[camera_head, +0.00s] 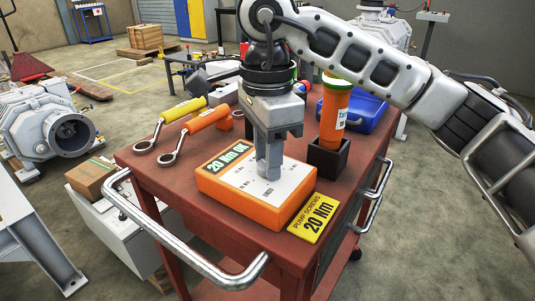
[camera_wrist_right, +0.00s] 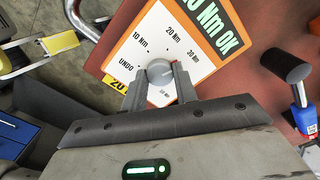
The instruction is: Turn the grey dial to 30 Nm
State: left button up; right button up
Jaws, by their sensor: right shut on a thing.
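The grey dial (camera_wrist_right: 160,71) sits on the white face of the orange torque box (camera_wrist_right: 178,27), with UNDO, 10 Nm, 20 Nm and 30 Nm printed around it. The box's display strip reads "20 Nm OK". In the head view the orange box (camera_head: 240,212) lies on the red cart. My right gripper (camera_head: 268,170) points down over it, and its fingers hide the dial there. In the wrist view the right gripper (camera_wrist_right: 161,78) is shut on the dial, one finger on each side. My left gripper is not in view.
A yellow sign (camera_head: 316,217) reading "PUMP SCREWS 20 Nm" lies right of the box. An orange bottle (camera_head: 334,112) stands in a black holder (camera_head: 328,158). Yellow (camera_head: 183,110) and orange (camera_head: 208,119) wrenches lie left. Metal handles (camera_head: 190,250) edge the red cart (camera_head: 160,176).

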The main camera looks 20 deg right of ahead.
jog(key=shift+m, duration=0.6)
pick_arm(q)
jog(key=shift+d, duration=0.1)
pick_arm(e)
jog(key=o, duration=1)
jog(key=shift+r, duration=0.1)
pick_arm(q)
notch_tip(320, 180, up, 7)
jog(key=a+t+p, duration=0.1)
jog(key=p, duration=0.3)
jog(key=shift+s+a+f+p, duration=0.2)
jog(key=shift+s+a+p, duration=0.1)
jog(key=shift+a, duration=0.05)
pick_arm(e)
notch_tip(320, 180, up, 16)
jog(key=shift+f, duration=0.1)
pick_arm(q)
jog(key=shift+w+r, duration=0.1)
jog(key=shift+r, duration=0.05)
